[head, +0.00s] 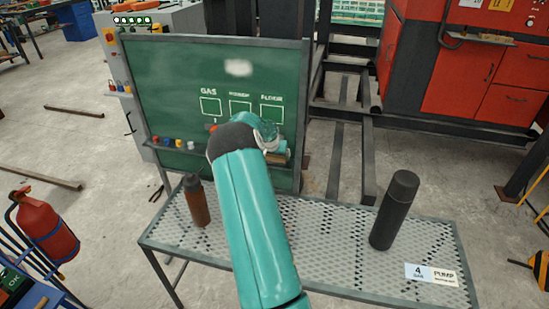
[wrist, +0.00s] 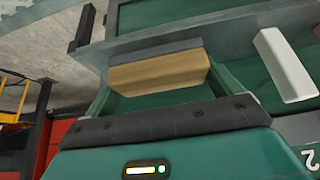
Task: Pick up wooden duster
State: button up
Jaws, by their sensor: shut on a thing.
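The wooden duster (wrist: 160,72) is a tan wooden block with a dark grey felt side, seen in the wrist view. My gripper (wrist: 157,88) is shut on it, with the block between the green fingers. The duster is close to the grey ledge of the green board; I cannot tell whether it still touches the ledge. In the head view my arm hides most of the gripper (head: 268,138), and a small tan part of the duster (head: 280,158) shows beside it at the board's lower right.
A white block (wrist: 284,62) lies on the right in the wrist view. Several coloured pieces (head: 178,143) sit along the green board (head: 180,85). A brown bottle (head: 197,202) and black bottle (head: 393,210) stand on the mesh table (head: 330,245). A red extinguisher (head: 47,230) is left.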

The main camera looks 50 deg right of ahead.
jog(key=shift+r, duration=0.2)
jog(key=shift+r, duration=0.65)
jog(key=s+a+r, duration=0.9)
jog(key=s+r, duration=0.1)
jog(key=r, duration=0.1)
jog(key=shift+s+a+r, duration=0.15)
jog(key=shift+a+r, duration=0.05)
jog(key=shift+a, duration=0.1)
